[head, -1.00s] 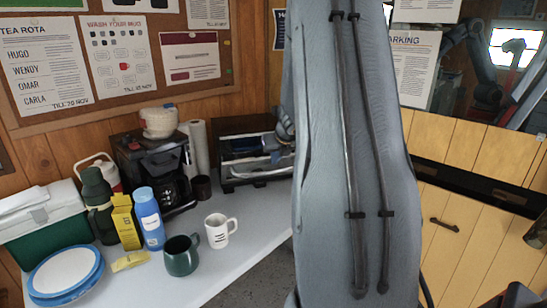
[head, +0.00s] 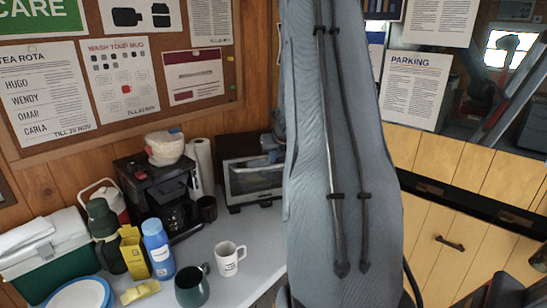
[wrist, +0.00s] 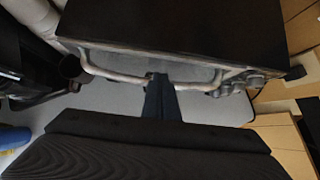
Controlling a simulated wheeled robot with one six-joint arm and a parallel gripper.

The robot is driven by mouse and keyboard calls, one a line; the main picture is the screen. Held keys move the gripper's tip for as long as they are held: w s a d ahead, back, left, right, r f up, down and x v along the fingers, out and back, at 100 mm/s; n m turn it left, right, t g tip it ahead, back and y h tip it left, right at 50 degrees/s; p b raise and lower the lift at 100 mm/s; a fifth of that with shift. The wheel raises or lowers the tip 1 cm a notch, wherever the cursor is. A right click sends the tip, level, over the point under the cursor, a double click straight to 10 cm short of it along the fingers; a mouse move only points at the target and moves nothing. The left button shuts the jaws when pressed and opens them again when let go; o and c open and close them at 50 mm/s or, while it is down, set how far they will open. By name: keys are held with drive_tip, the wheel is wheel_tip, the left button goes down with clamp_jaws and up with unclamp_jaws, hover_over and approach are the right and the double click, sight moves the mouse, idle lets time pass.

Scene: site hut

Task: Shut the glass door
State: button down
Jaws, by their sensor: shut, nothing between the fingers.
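The glass door (head: 252,182) is on the front of a small dark oven (head: 236,146) at the back of the white table. It stands upright or nearly so against the oven front; I cannot tell whether a thin gap is left. In the wrist view the door's pale handle bar (wrist: 118,76) runs across below the oven's dark top (wrist: 170,28). My gripper (wrist: 158,82) is shut and empty, with its fingertips at the middle of the handle, seemingly touching it. In the head view my arm hides the oven's right side and most of the gripper.
A coffee maker (head: 160,190) and paper roll (head: 201,165) stand left of the oven. A white mug (head: 228,260), green mug (head: 192,287), blue bottle (head: 158,250) and cooler (head: 45,250) are nearer. Wooden wall with noticeboard (head: 240,60) is behind.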

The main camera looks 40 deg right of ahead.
drive_tip(key=shift+w+d+r, duration=0.1)
drive_tip(key=shift+w+d, duration=0.05)
drive_tip(key=shift+d, duration=0.2)
drive_tip(key=shift+s, duration=0.2)
wheel_tip(320, 180, up, 9)
drive_tip(key=p, duration=0.3)
drive_tip(key=shift+s+r+p, duration=0.2)
drive_tip(key=shift+s+p, duration=0.05)
drive_tip(key=shift+p, duration=0.1)
idle(0.4)
